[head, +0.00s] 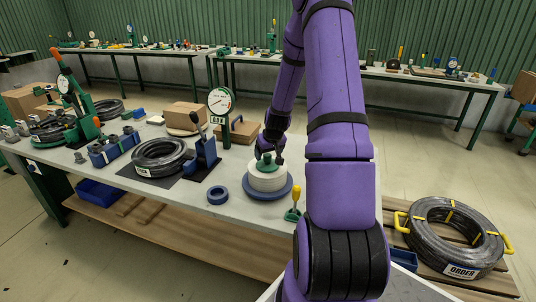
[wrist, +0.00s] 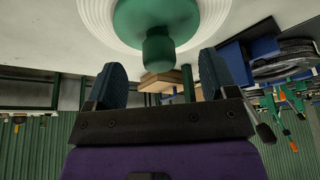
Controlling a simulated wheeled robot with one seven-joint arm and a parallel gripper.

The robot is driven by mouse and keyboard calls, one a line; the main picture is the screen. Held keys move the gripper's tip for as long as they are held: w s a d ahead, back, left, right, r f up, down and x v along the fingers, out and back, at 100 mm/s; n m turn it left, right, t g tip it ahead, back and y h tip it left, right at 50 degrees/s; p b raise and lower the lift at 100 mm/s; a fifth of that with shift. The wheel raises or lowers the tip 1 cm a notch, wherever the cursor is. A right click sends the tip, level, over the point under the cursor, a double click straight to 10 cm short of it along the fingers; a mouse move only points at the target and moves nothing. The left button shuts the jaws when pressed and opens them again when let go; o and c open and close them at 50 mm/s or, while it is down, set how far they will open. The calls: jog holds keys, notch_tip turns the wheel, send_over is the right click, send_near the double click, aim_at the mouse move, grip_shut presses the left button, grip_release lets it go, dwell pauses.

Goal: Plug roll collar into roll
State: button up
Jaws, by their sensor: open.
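The white ribbed roll (head: 268,180) stands on a blue disc (head: 278,193) near the front edge of the workbench. The green roll collar (head: 266,163) is at the roll's top centre; how deep it sits cannot be told. In the wrist view the collar's wide green flange (wrist: 183,18) and narrower knob (wrist: 158,52) show against the white roll (wrist: 98,22). My gripper (head: 270,146) is just above the roll. In the wrist view its two dark fingers (wrist: 161,60) are open, one on each side of the knob, with gaps visible.
A blue ring (head: 218,195) lies left of the roll. A dial gauge (head: 219,103), a blue stand (head: 204,155) and a black hose coil (head: 160,157) stand further left. A yellow-handled tool (head: 295,205) is close on the right. A large coil (head: 455,237) lies on a pallet.

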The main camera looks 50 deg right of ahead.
jog(key=shift+v, duration=1.35)
jog(key=v, duration=1)
jog(key=shift+s+r, duration=0.2)
dwell(0.9)
jog(key=s+a+r+n, duration=0.1)
jog(key=s+a+r, duration=0.1)
jog(key=a+r, duration=0.65)
jog(key=s+a+r+n, duration=0.1)
jog(key=a+r, duration=0.5)
jog(key=a, duration=0.5)
jog(key=s+a+r+n+y, duration=0.1)
jog(key=s+a+r, duration=0.2)
jog(key=s+a, duration=0.3)
jog(key=s+a+r+n+t, duration=0.1)
jog(key=s+a+r, duration=0.3)
jog(key=s+a, duration=0.3)
jog(key=s, duration=0.4)
jog(key=shift+a+y, duration=0.25)
jog(key=shift+y, duration=0.15)
